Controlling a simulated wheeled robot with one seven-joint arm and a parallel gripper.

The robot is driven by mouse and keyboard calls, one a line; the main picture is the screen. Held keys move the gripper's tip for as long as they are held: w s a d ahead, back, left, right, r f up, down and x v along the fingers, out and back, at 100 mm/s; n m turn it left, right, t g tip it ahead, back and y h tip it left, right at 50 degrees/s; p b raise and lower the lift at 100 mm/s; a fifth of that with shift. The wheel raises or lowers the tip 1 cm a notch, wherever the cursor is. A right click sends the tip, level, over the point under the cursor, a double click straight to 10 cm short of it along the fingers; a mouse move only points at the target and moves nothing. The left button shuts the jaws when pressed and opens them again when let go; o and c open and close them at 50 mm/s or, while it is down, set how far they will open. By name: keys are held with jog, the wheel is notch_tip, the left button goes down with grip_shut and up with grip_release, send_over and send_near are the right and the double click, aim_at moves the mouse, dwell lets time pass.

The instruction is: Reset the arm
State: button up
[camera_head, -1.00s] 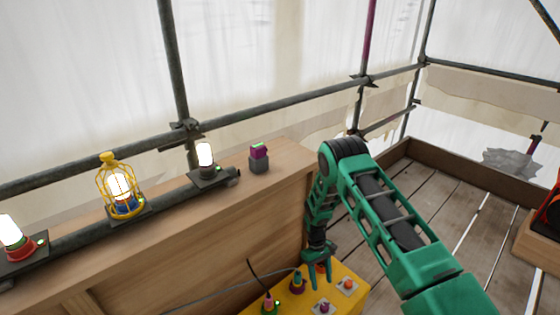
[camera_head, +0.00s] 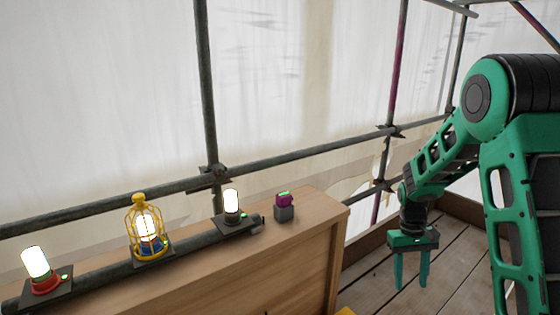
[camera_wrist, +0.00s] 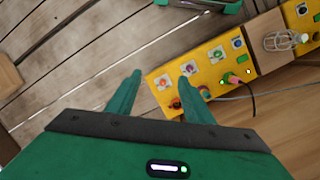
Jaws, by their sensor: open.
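My green arm stands at the right of the head view, with my gripper (camera_head: 411,270) hanging down over the plank floor, to the right of the wooden counter. Its two fingers are apart with nothing between them. In the wrist view my gripper (camera_wrist: 158,90) also shows open and empty. Beyond its fingertips lies a yellow panel (camera_wrist: 216,53) with several small coloured knobs and sockets. In the head view only a sliver of the yellow panel (camera_head: 346,311) shows at the bottom edge.
A wooden counter (camera_head: 290,260) carries a caged yellow lamp (camera_head: 148,232), two bare lamps (camera_head: 38,265) (camera_head: 231,203) and a small purple-topped block (camera_head: 284,205). Scaffold poles (camera_head: 208,100) and white sheeting stand behind. In the wrist view a wire-caged bulb (camera_wrist: 284,40) sits beside the panel.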

jog(key=s+d+r+m+t, duration=0.1)
jog(key=s+d+r+m, duration=0.1)
jog(key=s+r, duration=0.75)
jog(key=s+d+r+m+t, duration=0.15)
jog(key=s+r, duration=0.45)
jog(key=s, duration=0.6)
jog(key=s+m+y, duration=0.1)
jog(key=s+m, duration=0.1)
jog(key=s, duration=0.7)
jog(key=shift+s+a+r, duration=0.15)
jog(key=shift+s+r, duration=0.1)
